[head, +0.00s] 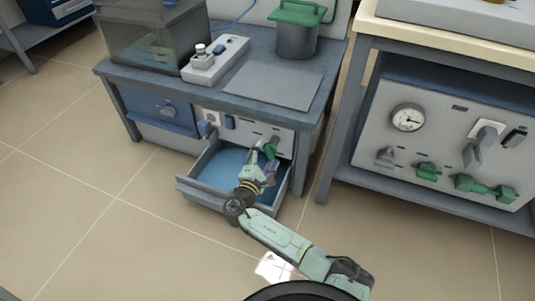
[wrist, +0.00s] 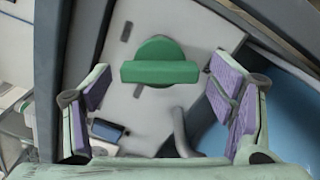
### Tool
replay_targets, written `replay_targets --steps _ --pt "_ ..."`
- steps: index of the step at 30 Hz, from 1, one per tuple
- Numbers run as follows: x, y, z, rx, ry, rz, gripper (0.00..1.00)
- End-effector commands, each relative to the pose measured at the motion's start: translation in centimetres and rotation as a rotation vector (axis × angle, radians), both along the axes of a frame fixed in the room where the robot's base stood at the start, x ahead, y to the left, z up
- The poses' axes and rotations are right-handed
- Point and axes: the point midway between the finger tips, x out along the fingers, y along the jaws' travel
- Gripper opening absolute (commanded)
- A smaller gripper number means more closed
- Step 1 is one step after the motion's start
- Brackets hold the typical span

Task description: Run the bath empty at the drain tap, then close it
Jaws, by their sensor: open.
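A green tap handle (wrist: 160,71) on a round green base is on the pale front panel (wrist: 205,68) in the wrist view. In the head view the green handle (head: 271,150) shows at the panel's right end, partly hidden by my gripper (head: 268,163). My gripper (wrist: 163,105) is open, with its purple-padded fingers to either side of the handle and nothing held. I cannot tell if it touches the handle. A clear-walled tank (head: 150,42), perhaps the bath, stands on the bench; its water level is unclear.
A pulled-out grey drawer (head: 200,192) with a blue inside lies under the panel, beneath my arm. A grey lever (wrist: 182,130) and blue switch (wrist: 108,130) are near the handle. A second bench (head: 345,135) with a gauge (head: 407,118) stands right. Floor at left is clear.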

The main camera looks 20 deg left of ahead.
Motion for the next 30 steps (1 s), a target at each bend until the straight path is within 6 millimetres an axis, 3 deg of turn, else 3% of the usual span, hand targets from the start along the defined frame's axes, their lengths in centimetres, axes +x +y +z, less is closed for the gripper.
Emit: replay_targets --steps 4,13,30 --pt "1.08 0.02 0.00 0.001 -0.001 0.001 0.77" --pt "1.26 -0.01 0.03 0.002 0.000 0.001 0.77" --pt "1.24 -0.02 0.01 0.002 0.001 0.000 0.39"
